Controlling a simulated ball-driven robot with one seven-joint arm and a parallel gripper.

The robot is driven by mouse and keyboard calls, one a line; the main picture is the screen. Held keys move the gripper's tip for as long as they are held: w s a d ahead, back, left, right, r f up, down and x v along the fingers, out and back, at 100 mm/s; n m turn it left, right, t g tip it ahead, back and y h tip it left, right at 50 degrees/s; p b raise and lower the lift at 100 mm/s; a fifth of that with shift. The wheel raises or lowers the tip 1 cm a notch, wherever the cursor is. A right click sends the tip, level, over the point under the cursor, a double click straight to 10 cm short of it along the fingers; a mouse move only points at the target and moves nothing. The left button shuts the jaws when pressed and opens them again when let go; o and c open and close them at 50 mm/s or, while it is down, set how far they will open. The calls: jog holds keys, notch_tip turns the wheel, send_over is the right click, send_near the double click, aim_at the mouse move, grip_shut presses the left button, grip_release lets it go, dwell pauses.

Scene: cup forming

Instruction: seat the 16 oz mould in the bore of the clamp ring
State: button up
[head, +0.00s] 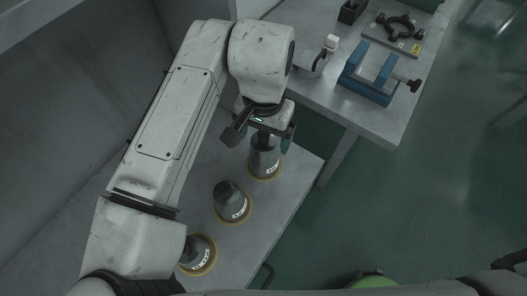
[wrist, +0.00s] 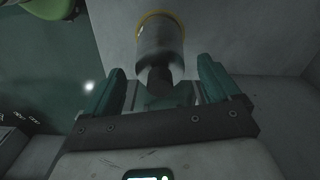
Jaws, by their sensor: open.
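Three grey tapered moulds with yellow bases stand upright in a row on the low table: a far one (head: 264,160), a middle one (head: 232,204) and a near one (head: 195,254). Their labels are too small to read, so I cannot tell which is the 16 oz mould. My gripper (head: 265,138) is open at the top of the far mould. In the wrist view, the mould's body (wrist: 160,45) and dark top knob (wrist: 158,82) lie between the spread green fingers (wrist: 160,72), with gaps on both sides. A dark ring (head: 398,27), apparently the clamp ring, sits on a plate on the bench.
A blue vise-like fixture (head: 358,90) with a black knob stands at the bench's front edge. A small grey device (head: 312,62) and a dark open box (head: 351,11) are nearby. A gap separates the low table (head: 305,172) from the bench (head: 330,98).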

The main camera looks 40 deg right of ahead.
jog(key=shift+f, duration=0.1)
jog(key=shift+c, duration=0.3)
grip_shut()
dwell(0.5)
